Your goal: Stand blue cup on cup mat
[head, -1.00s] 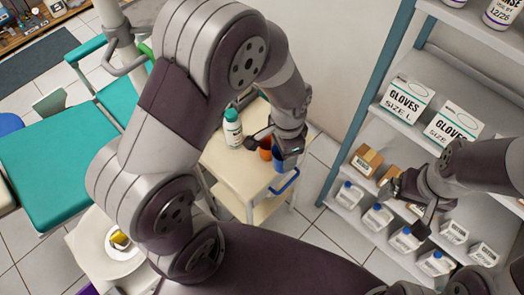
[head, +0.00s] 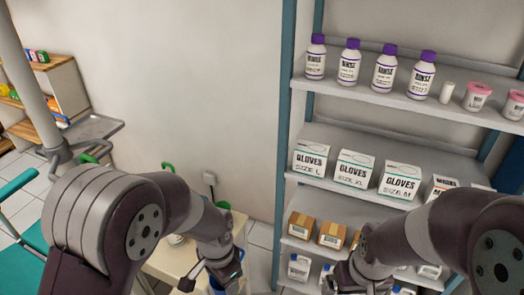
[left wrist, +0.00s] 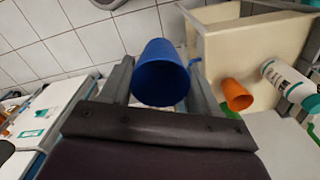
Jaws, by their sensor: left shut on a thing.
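The blue cup (left wrist: 160,76) is between the fingers of my left gripper (left wrist: 158,84) in the left wrist view, its base or mouth facing the camera; I cannot tell which. In the head view my left gripper (head: 217,274) is at the bottom edge beside the cream cart, with a bit of the blue cup (head: 214,284) showing below it. My right gripper (head: 345,280) is in front of the shelf, its fingers apart and partly cut off by the frame's bottom edge. I cannot make out a cup mat in either view.
In the left wrist view an orange cup (left wrist: 236,94) and a white bottle (left wrist: 290,82) are by the cream cart (left wrist: 228,38). A shelf rack (head: 400,108) with rinse bottles, glove boxes (head: 352,170) and cartons (head: 331,233) fills the head view's right. A teal chair (head: 22,248) is at left.

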